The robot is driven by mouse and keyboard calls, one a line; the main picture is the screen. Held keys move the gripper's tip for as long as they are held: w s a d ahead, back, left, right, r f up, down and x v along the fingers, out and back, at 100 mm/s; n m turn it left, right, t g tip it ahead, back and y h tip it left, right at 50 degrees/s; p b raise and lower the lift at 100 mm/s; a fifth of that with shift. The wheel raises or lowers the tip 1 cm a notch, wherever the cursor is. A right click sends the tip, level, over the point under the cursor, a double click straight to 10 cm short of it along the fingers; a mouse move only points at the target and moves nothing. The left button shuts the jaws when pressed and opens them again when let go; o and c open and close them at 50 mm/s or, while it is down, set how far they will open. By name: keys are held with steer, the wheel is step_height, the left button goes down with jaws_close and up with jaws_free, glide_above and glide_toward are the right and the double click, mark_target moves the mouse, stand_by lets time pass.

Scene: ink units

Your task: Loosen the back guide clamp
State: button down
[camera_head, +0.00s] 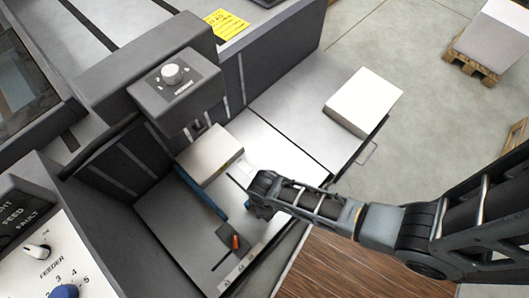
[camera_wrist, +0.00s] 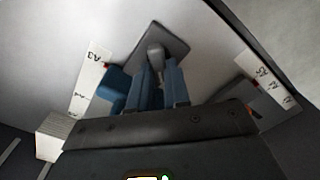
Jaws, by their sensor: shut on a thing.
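My gripper (camera_head: 260,204) is low over the tray (camera_head: 170,228) in the head view, right of the blue guide (camera_head: 203,192). In the wrist view my gripper (camera_wrist: 158,82) has its two blue fingers shut on a grey clamp lever (camera_wrist: 155,52), which stands on a dark square plate (camera_wrist: 172,42). In the head view this lever is hidden behind my gripper. A second clamp with an orange lever (camera_head: 235,242) stands on a dark plate nearer the tray's front. A blue part (camera_wrist: 113,88) shows left of the fingers in the wrist view.
A paper stack (camera_head: 208,154) lies beside the blue guide. A white ream (camera_head: 363,101) rests on the side shelf. The feeder panel (camera_head: 75,270) with knobs is at lower left. The dark printer housing (camera_head: 176,85) rises behind the tray. Size scales (camera_wrist: 90,76) flank the lever.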

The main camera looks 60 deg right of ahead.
stand_by(0.4)
steer(key=c, duration=1.1)
jaws_free()
steer(key=shift+r+p, duration=0.35)
steer(key=shift+r, duration=3.55)
